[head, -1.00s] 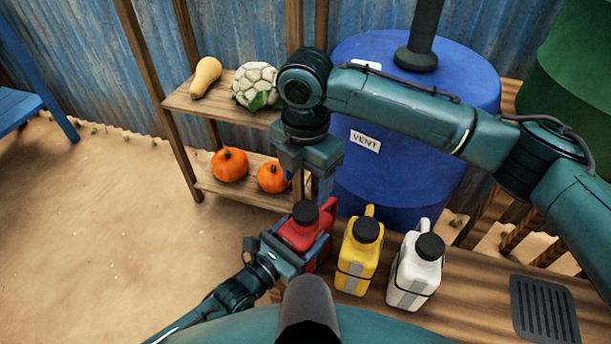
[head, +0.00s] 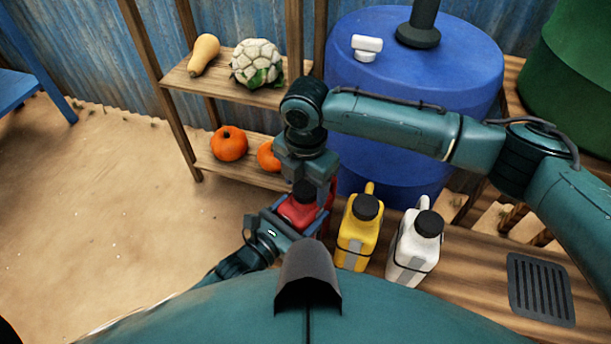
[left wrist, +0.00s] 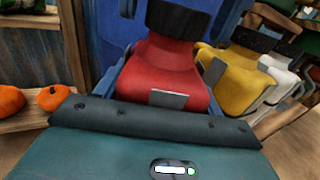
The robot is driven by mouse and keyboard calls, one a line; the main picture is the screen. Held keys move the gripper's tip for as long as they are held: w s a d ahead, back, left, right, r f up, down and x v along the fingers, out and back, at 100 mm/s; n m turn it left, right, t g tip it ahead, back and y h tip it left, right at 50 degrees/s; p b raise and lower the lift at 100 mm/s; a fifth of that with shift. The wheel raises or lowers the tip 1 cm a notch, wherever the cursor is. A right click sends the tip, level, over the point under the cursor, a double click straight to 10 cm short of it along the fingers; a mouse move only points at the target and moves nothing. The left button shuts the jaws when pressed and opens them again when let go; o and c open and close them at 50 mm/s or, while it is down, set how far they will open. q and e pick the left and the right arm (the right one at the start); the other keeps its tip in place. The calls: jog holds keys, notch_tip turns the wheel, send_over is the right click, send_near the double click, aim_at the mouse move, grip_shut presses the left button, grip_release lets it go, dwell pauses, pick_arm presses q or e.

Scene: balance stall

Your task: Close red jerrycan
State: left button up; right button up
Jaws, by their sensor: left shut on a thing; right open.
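The red jerrycan (head: 298,213) stands at the left end of the wooden bench with a black cap (head: 304,191) at its top. My left gripper (head: 297,222) is shut on the can's body. In the left wrist view, the red jerrycan (left wrist: 165,75) sits between the left fingers, with its black cap (left wrist: 180,18) above it. My right gripper (head: 308,184) is open, pointing down at the cap, with its fingers beside it. Whether they touch the cap cannot be told; the right hand partly hides it.
A yellow jerrycan (head: 354,240) and a white jerrycan (head: 409,252) stand just right on the bench (head: 465,265). A large blue barrel (head: 455,80) rises behind. Shelves at the left hold a cauliflower (head: 256,63), a squash (head: 204,54) and pumpkins (head: 229,143). A dark grate (head: 540,288) lies at right.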

jog(key=c, duration=1)
jog(key=m, duration=0.7)
jog(key=shift+s+m, duration=0.1)
jog(key=shift+m, duration=0.3)
jog(key=m, duration=0.4)
jog(key=shift+m, duration=0.4)
jog(key=m, duration=0.5)
jog(key=o, duration=1.2)
jog(key=shift+c, duration=0.2)
notch_tip(320, 180, up, 12)
